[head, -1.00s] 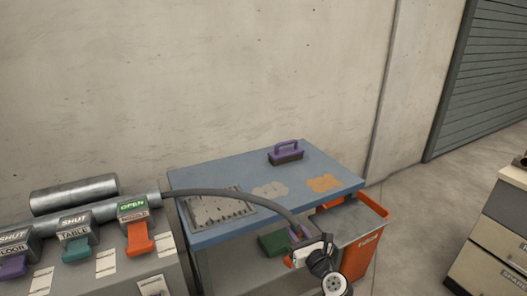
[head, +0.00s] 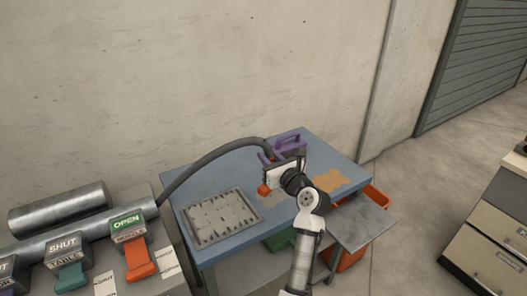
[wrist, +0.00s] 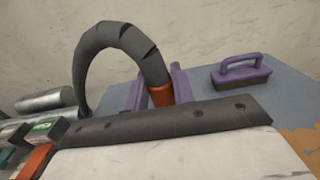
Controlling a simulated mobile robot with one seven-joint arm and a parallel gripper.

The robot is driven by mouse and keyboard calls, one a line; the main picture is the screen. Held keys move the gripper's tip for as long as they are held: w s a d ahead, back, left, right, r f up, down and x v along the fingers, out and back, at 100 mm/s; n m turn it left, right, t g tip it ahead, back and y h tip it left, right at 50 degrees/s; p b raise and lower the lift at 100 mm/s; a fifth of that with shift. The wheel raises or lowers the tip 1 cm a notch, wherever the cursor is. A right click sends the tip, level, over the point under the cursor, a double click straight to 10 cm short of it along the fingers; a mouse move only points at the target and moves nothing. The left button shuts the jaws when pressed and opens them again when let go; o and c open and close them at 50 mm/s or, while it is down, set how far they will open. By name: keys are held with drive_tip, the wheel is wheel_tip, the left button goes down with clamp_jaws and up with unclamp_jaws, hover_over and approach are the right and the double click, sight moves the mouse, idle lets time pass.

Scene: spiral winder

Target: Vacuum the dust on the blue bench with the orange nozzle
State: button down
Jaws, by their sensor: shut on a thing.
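The blue bench (head: 235,240) stands against the wall. A pale dust patch (head: 272,198) lies in its middle and an orange-brown patch (head: 337,181) to the right; the latter's edge shows in the wrist view (wrist: 304,143). My gripper (head: 268,160) has purple fingers and is above the back middle of the bench. It is shut on the orange nozzle (head: 264,189), which points down. The wrist view shows the nozzle's orange collar (wrist: 161,95) between the fingers. Whether the nozzle's tip touches the bench I cannot tell.
A black hose (head: 215,155) arches from the pipe at left to the nozzle. A purple-handled brush (wrist: 240,72) sits at the back of the bench. A slotted grey tray (head: 222,215) lies at the left. An orange lever (head: 139,262) sits under an OPEN sign. An orange bin (head: 350,258) stands at right.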

drive_tip(key=shift+s+f, duration=0.1)
drive_tip(key=shift+f, duration=2.25)
drive_tip(key=shift+w+d+b, duration=2.25)
drive_tip(key=shift+w+b, duration=0.2)
drive_tip(key=shift+w, duration=1.7)
drive_tip(key=shift+s+a+p, duration=2.4)
drive_tip(key=shift+a+p, duration=0.05)
drive_tip(key=shift+a, duration=1)
drive_tip(key=shift+r, duration=2.4)
